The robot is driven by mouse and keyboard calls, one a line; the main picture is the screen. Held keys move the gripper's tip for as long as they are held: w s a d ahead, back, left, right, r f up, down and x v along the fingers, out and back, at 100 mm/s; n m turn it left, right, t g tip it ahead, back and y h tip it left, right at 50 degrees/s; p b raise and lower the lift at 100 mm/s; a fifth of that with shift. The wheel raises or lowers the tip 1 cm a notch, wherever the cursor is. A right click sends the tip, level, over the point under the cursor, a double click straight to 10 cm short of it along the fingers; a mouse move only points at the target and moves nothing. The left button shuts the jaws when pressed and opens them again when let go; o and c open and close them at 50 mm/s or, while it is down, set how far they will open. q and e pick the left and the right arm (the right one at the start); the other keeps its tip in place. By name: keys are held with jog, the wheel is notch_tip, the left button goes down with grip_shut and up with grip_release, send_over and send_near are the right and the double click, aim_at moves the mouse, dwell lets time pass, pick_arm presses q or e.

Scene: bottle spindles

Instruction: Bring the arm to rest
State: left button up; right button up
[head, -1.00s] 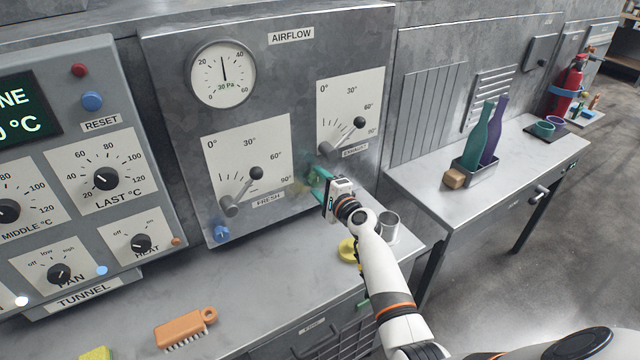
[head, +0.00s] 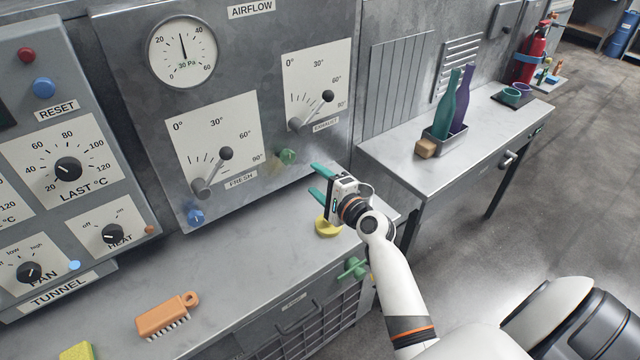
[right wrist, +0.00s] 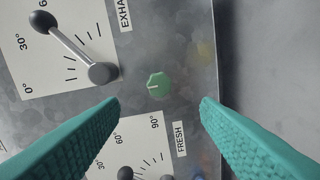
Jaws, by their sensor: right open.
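My right gripper (head: 321,184) is open and empty, with teal fingers, in front of the lower right part of the airflow panel (head: 262,125). In the right wrist view its two fingers (right wrist: 160,108) stand wide apart with nothing between them; a green knob (right wrist: 159,84) on the panel shows beyond them. The same green knob shows left of the gripper in the head view (head: 287,156), apart from the fingers. The fresh lever (head: 212,172) and the exhaust lever (head: 311,110) are untouched by the gripper. My left gripper is in no view.
An orange brush (head: 166,316) and a yellow-green sponge (head: 77,351) lie on the bench. A yellow object (head: 327,227) sits below the gripper. A green valve handle (head: 352,268) is at the bench front. Two bottles (head: 452,105) stand in a holder on the right table.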

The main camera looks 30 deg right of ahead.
jog(key=shift+s, duration=0.25)
dwell(0.3)
